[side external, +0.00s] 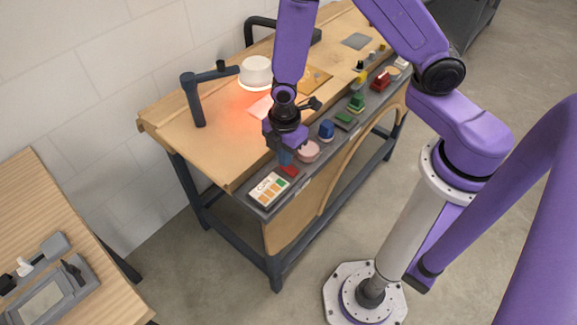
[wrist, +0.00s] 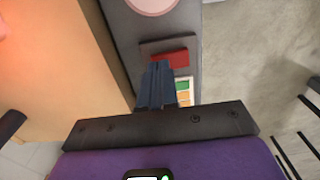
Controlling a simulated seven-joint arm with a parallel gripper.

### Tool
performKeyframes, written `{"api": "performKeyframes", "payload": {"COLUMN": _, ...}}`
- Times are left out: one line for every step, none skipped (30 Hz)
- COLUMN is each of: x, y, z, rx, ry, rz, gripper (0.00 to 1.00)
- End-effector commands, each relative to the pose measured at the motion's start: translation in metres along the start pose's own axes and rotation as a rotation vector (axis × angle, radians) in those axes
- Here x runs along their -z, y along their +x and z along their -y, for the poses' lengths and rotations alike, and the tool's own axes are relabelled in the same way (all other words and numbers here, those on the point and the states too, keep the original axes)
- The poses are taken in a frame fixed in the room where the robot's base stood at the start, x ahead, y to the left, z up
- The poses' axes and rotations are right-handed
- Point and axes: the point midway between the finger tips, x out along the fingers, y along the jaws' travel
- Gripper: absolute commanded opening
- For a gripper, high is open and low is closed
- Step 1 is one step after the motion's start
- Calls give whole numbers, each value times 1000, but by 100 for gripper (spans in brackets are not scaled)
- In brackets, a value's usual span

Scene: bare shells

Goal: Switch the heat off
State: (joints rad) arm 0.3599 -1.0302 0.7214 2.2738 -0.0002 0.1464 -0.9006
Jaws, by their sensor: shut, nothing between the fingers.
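A heat lamp with a white shade (side external: 256,72) hangs from a dark arm over the wooden bench, and a red-orange glow (side external: 238,122) lies on the bench below it. The glow also shows at the wrist view's left edge. A grey control strip (side external: 249,196) runs along the bench's front edge. A red switch (side external: 290,171) is near its near end, and it shows in the wrist view (wrist: 170,57) just beyond my fingertips. My gripper (side external: 286,158) is shut and empty, pointing down at the switch. I cannot tell whether they touch.
A card with coloured squares (side external: 269,188) lies at the strip's near end. A pink round pad (side external: 308,151), a blue control (side external: 326,129) and green controls (side external: 356,103) follow along the strip. A second table (side external: 75,240) with devices stands at the left.

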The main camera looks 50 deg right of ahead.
Motion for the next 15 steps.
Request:
{"api": "performKeyframes", "payload": {"x": 0, "y": 1, "z": 0, "rx": 0, "ry": 0, "rz": 0, "gripper": 0}}
{"api": "performKeyframes", "payload": {"x": 0, "y": 1, "z": 0, "rx": 0, "ry": 0, "rz": 0, "gripper": 0}}
{"api": "performKeyframes", "payload": {"x": 0, "y": 2, "z": 0, "rx": 0, "ry": 0, "rz": 0, "gripper": 0}}
{"api": "performKeyframes", "payload": {"x": 0, "y": 2, "z": 0, "rx": 0, "ry": 0, "rz": 0, "gripper": 0}}
{"api": "performKeyframes", "payload": {"x": 0, "y": 2, "z": 0, "rx": 0, "ry": 0, "rz": 0, "gripper": 0}}
{"api": "performKeyframes", "payload": {"x": 0, "y": 3, "z": 0, "rx": 0, "ry": 0, "rz": 0, "gripper": 0}}
{"api": "performKeyframes", "payload": {"x": 0, "y": 3, "z": 0, "rx": 0, "ry": 0, "rz": 0, "gripper": 0}}
{"api": "performKeyframes", "payload": {"x": 0, "y": 4, "z": 0, "rx": 0, "ry": 0, "rz": 0, "gripper": 0}}
{"api": "performKeyframes", "payload": {"x": 0, "y": 4, "z": 0, "rx": 0, "ry": 0, "rz": 0, "gripper": 0}}
{"api": "performKeyframes", "payload": {"x": 0, "y": 4, "z": 0, "rx": 0, "ry": 0, "rz": 0, "gripper": 0}}
{"api": "performKeyframes", "payload": {"x": 0, "y": 5, "z": 0, "rx": 0, "ry": 0, "rz": 0, "gripper": 0}}
{"api": "performKeyframes", "payload": {"x": 0, "y": 6, "z": 0, "rx": 0, "ry": 0, "rz": 0, "gripper": 0}}
{"api": "performKeyframes", "payload": {"x": 0, "y": 6, "z": 0, "rx": 0, "ry": 0, "rz": 0, "gripper": 0}}
{"api": "performKeyframes", "payload": {"x": 0, "y": 6, "z": 0, "rx": 0, "ry": 0, "rz": 0, "gripper": 0}}
{"api": "performKeyframes", "payload": {"x": 0, "y": 7, "z": 0, "rx": 0, "ry": 0, "rz": 0, "gripper": 0}}
